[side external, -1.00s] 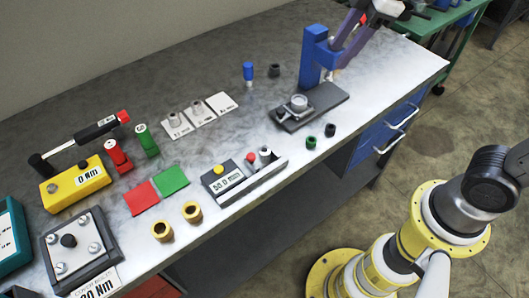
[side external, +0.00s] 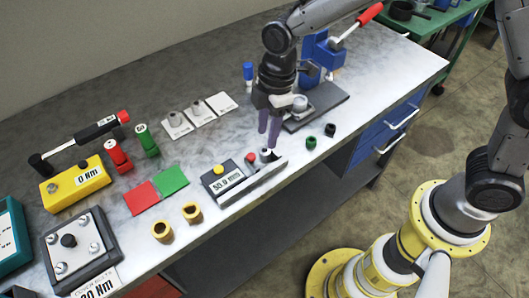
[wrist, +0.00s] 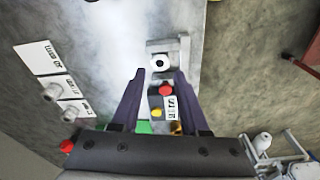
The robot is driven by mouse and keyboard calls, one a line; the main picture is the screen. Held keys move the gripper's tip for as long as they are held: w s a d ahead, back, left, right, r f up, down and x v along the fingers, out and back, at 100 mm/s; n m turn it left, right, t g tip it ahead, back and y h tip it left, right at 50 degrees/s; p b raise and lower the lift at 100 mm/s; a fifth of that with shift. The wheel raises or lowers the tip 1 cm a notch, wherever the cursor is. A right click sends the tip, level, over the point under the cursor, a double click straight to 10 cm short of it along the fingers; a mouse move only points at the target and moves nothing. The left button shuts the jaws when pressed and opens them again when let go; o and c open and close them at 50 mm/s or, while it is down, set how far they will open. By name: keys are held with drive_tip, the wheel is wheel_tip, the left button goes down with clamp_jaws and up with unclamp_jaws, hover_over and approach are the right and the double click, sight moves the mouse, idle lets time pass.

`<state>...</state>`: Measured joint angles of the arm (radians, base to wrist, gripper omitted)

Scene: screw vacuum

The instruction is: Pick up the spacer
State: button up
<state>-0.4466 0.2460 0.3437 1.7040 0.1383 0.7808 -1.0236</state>
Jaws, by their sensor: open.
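A small light grey cylinder with a dark hole, apparently the spacer (side external: 265,154), sits upright in the right part of the measuring gauge (side external: 222,183), beside a red button. In the wrist view the spacer (wrist: 160,62) shows from above as a ring in a grey holder, just beyond the fingertips and between their lines. My gripper (side external: 268,141) is above the gauge, pointing down, with its purple fingers apart. In the wrist view the gripper (wrist: 159,71) is open, with nothing between the fingers. In the side view the fingers partly overlap the spacer.
The blue press (side external: 318,52) with its grey base stands right behind my gripper. A green ring (side external: 311,142) and a black ring (side external: 330,130) lie right of the gauge. Two brass rings (side external: 162,231) and red and green mats (side external: 141,198) lie to the left.

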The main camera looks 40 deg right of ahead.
sight(265, 150)
drive_tip(key=shift+a+f, duration=0.15)
drive_tip(key=shift+f, duration=1.45)
drive_tip(key=shift+a+f, duration=0.1)
drive_tip(key=shift+f, duration=1.45)
drive_tip(key=shift+w+r, duration=0.1)
clamp_jaws()
